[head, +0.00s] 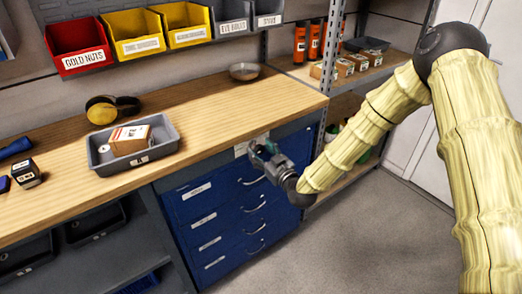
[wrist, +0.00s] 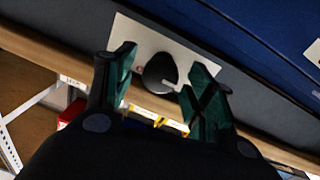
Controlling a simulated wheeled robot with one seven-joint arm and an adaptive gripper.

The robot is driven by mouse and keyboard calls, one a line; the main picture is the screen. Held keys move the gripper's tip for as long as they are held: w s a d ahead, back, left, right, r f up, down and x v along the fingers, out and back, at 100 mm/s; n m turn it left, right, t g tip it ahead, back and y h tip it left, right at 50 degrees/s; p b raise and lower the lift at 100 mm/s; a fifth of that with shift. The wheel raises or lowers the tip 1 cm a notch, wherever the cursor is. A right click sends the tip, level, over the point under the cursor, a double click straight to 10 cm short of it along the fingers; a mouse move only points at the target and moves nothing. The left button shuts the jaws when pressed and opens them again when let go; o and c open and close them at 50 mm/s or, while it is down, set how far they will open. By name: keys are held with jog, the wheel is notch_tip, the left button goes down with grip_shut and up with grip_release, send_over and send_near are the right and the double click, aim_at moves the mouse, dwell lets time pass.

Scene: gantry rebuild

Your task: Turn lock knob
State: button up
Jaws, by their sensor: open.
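The lock knob (wrist: 159,69) is a dark round knob with a short pale mark, on a white plate (wrist: 145,40) in the wrist view. In the head view the plate (head: 241,148) shows at the top of the blue drawer cabinet's (head: 200,218) front, just under the worktop; the knob is hidden there behind my gripper (head: 259,155). In the wrist view my gripper (wrist: 161,65) is open, with one dark green finger on each side of the knob. Gaps show between the fingers and the knob, though I cannot tell exact depth.
The wooden worktop (head: 205,110) juts above the gripper. Open shelving (head: 322,82) stands to the right. The floor (head: 350,240) in front is clear.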

jog(key=shift+w+a, duration=0.1)
jog(key=shift+w, duration=0.1)
jog(key=c, duration=1)
jog(key=shift+c, duration=0.2)
